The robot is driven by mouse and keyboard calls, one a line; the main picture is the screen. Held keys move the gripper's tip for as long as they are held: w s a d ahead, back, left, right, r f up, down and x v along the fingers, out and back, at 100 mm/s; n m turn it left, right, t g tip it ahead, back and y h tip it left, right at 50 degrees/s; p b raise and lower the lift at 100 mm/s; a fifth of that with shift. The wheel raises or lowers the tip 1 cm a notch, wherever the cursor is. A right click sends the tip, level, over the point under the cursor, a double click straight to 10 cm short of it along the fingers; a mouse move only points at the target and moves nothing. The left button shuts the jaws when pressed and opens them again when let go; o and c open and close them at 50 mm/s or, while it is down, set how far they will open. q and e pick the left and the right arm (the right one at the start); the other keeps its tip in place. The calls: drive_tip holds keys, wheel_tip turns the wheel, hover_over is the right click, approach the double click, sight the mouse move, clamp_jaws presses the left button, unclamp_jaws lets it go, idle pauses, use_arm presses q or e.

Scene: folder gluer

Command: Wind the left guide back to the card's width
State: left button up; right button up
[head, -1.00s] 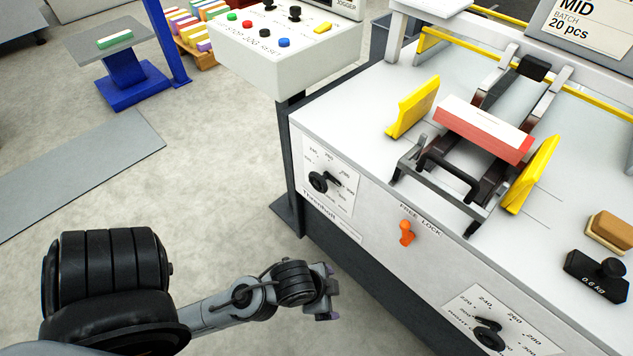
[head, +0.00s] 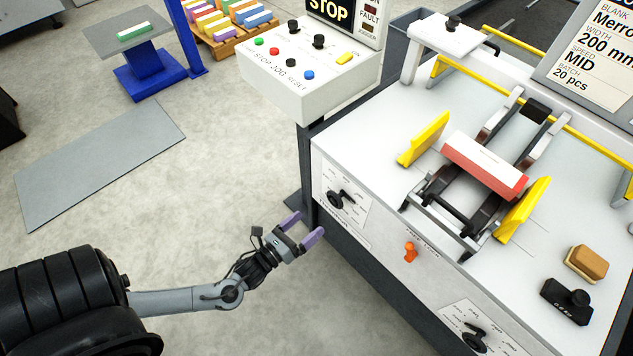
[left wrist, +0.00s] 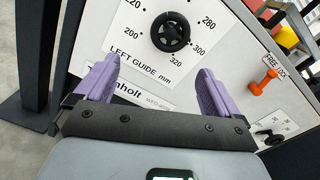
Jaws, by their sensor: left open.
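The left guide's black handwheel (head: 341,198) sits on a white dial plate on the machine's front; in the left wrist view the handwheel (left wrist: 170,32) is above a label reading LEFT GUIDE mm. My left gripper (head: 306,227), with purple fingers, is open and empty, apart from the handwheel and below left of it. In the left wrist view its fingertips (left wrist: 160,78) point toward the dial. The yellow left guide (head: 424,139) stands apart from the red-and-white card stack (head: 485,165), with a gap between. The yellow right guide (head: 524,212) stands close to the stack. My right gripper is out of view.
An orange free lock lever (head: 410,252) is on the front panel, with a second handwheel (head: 473,338) below right. A sponge block (head: 586,264) and black weight (head: 567,301) lie on the machine top. The display (head: 598,45) reads width 200 mm. Open floor lies left.

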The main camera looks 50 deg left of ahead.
sight(333, 201)
use_arm(q)
drive_tip(key=w, duration=0.3)
drive_tip(key=w+r+b, duration=0.1)
drive_tip(key=w, duration=0.3)
drive_tip(key=w+r+b, duration=0.1)
drive_tip(key=w, duration=0.3)
drive_tip(key=shift+w+d+r, duration=0.15)
drive_tip(key=shift+w, duration=0.1)
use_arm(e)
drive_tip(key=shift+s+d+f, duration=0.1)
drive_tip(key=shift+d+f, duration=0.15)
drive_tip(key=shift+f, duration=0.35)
use_arm(q)
drive_tip(key=c, duration=1)
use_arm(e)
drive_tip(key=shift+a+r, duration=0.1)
